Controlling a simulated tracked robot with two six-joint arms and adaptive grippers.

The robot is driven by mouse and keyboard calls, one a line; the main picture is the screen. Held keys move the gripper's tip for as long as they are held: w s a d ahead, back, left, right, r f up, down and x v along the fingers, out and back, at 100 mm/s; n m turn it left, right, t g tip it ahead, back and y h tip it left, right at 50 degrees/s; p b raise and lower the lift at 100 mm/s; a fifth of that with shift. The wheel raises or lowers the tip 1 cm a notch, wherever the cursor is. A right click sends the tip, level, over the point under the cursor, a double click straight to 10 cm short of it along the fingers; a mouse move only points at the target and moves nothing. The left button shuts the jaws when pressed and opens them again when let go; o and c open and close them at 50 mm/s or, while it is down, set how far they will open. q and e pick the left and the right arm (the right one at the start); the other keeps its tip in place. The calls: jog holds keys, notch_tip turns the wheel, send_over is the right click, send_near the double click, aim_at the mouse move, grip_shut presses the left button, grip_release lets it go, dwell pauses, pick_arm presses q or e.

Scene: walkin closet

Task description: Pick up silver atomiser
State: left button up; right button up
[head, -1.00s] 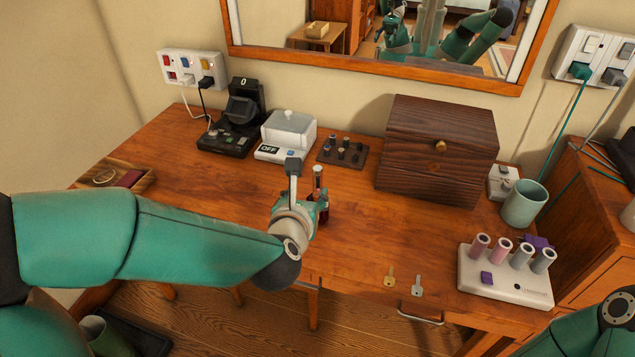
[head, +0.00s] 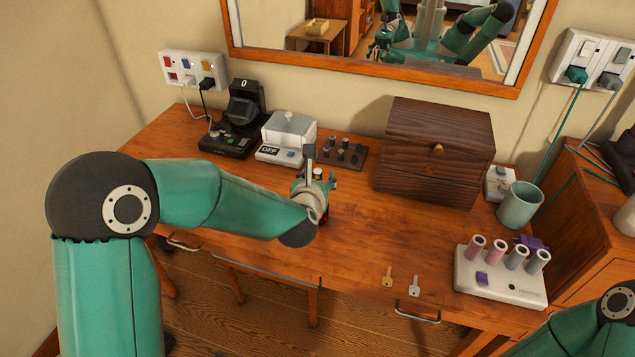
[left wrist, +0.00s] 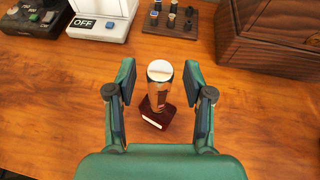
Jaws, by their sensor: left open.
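A shiny metallic cylinder with a pale round top, which looks like the silver atomiser (left wrist: 159,88), stands upright on the desk in the left wrist view. A dark red block-like part (left wrist: 157,112) shows at its foot; I cannot tell whether it belongs to the atomiser. My left gripper (left wrist: 159,78) is open, with one finger on each side of the cylinder and visible gaps to both. In the head view my left gripper (head: 322,186) hides most of the cylinder. My right gripper is out of view.
A rack of small dark pegs (head: 342,153), a white box marked OFF (head: 285,140) and a large dark wooden chest (head: 435,155) stand behind. The desk's front middle is clear.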

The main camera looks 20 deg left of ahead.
pick_arm(q)
grip_shut()
jog(key=shift+r, duration=0.15)
notch_tip(320, 180, up, 20)
jog(key=p, duration=0.4)
jog(key=shift+p, duration=0.35)
jog(key=shift+f, duration=0.2)
